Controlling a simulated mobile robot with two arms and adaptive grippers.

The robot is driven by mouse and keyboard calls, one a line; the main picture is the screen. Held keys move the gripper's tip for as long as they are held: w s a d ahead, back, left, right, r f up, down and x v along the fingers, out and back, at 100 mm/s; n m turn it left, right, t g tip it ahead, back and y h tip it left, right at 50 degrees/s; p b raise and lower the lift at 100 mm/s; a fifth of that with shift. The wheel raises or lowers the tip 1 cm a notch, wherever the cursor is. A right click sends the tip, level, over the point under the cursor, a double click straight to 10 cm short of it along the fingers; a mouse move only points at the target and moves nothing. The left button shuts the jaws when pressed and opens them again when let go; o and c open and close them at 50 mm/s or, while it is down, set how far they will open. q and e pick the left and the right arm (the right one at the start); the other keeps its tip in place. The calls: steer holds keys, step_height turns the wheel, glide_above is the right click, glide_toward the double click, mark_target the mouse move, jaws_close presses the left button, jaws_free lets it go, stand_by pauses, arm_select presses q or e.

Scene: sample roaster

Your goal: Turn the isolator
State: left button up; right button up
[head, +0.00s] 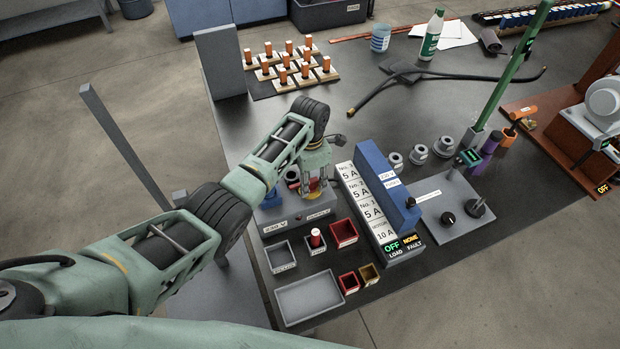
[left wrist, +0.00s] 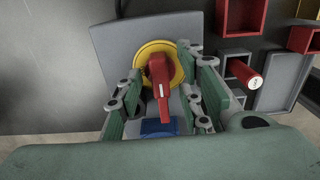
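The isolator has a red handle (left wrist: 159,80) on a round yellow plate (left wrist: 178,56), fixed to a grey box (left wrist: 112,42) in the left wrist view. The handle points roughly toward the camera. My left gripper (left wrist: 165,108) is open, with one green-padded finger on each side of the handle and gaps on both sides. In the head view my left gripper (head: 314,186) reaches down over the grey isolator box (head: 298,212) and hides most of the red and yellow parts. My right gripper is not in view.
A blue fuse unit (head: 386,190) with white labels and an OFF display stands just right of the gripper. Small red bins (head: 344,233) and a grey tray (head: 308,299) lie in front. Orange-topped pieces (head: 290,62) stand behind.

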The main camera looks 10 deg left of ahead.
arm_select(q)
steer(key=c, duration=0.6)
jaws_close()
